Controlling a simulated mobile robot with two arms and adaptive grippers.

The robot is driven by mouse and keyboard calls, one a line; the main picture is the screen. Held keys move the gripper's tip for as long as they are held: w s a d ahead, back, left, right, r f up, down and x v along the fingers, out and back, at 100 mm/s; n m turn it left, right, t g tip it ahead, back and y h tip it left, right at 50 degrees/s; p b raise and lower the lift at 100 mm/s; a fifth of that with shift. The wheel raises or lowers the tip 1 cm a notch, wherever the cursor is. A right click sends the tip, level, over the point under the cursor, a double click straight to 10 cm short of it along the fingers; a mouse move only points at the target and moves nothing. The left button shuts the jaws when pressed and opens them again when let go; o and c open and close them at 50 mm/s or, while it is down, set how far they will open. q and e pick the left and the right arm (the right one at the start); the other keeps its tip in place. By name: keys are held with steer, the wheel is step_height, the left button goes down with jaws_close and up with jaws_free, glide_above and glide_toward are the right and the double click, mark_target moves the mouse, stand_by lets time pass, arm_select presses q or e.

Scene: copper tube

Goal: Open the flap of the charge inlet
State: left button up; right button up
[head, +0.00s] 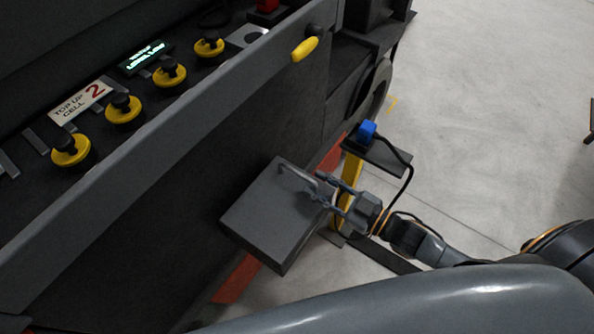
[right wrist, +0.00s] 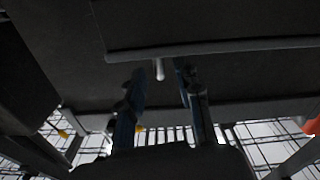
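The charge inlet shows in the head view as a dark grey box on the side of the dark machine, with a flat top face, seemingly its flap (head: 268,218). A grey bar handle (head: 298,178) stands at the box's far right edge. My right gripper (head: 326,191) reaches in from the right at that handle. In the right wrist view its two fingers (right wrist: 163,80) are apart, with a pale bar end (right wrist: 159,70) between them and gaps on both sides. A dark panel (right wrist: 200,30) fills the upper part there. My left gripper is out of view.
A yellow post (head: 351,176) with a dark shelf and a blue plug (head: 367,131) with a black cable stands just beyond my right gripper. The machine's ledge (head: 180,135) carries several yellow-and-black knobs. Pale floor (head: 480,130) is open at right.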

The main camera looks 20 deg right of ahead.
mark_target(286, 166)
steer(key=x, duration=0.5)
steer(key=shift+w+a, duration=0.15)
steer(key=shift+w, duration=0.1)
steer(key=shift+w+a, duration=0.3)
steer(key=shift+w, duration=0.05)
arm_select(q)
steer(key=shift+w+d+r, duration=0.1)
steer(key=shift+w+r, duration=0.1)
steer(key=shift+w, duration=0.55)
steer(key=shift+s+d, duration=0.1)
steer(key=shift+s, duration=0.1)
arm_select(e)
jaws_close()
